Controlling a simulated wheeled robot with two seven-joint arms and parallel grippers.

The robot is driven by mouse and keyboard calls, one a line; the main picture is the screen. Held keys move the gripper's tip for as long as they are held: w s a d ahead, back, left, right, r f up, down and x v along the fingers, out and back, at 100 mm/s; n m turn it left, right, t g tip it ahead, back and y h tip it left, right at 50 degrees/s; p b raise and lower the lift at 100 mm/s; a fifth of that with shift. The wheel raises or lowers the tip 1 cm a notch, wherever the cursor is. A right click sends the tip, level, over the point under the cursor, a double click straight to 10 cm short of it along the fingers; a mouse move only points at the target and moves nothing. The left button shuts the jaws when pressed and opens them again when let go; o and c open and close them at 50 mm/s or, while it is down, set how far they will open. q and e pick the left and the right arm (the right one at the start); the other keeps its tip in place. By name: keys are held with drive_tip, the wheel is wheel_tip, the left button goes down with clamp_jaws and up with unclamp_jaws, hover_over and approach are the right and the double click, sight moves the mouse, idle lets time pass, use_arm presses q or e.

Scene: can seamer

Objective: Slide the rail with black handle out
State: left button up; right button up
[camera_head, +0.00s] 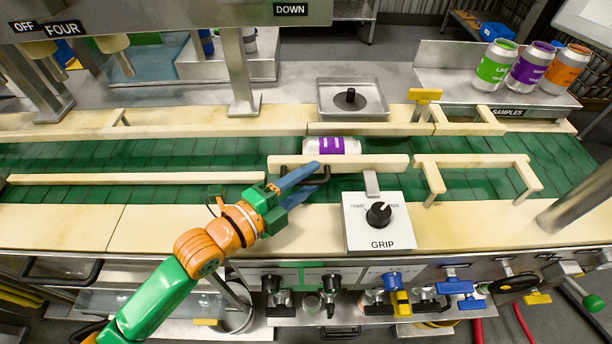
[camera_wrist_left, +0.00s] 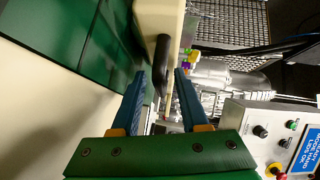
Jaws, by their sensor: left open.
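The pale rail (camera_head: 375,163) lies along the near side of the green conveyor, with a purple-and-white can (camera_head: 335,146) lying just behind it. Its black handle (camera_head: 284,174) shows at the rail's left part, partly hidden by my fingers. My left gripper (camera_head: 317,176) is open with blue fingers at the handle. In the left wrist view, the black handle (camera_wrist_left: 160,62) stands between the tips of the two open fingers (camera_wrist_left: 160,75), with a gap on the right side; I cannot tell whether the left finger touches it. My right gripper is not in view.
A white GRIP box with a black knob (camera_head: 378,214) stands just right of my gripper. Another pale rail (camera_head: 140,179) lies to the left, and a bracket-shaped rail (camera_head: 472,160) to the right. Valves and handles line the front panel below. Three sample cans (camera_head: 527,66) stand at the back right.

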use_arm(q)
drive_tip(key=shift+s+r, duration=0.1)
drive_tip(key=shift+s, duration=0.1)
clamp_jaws()
idle(1.1)
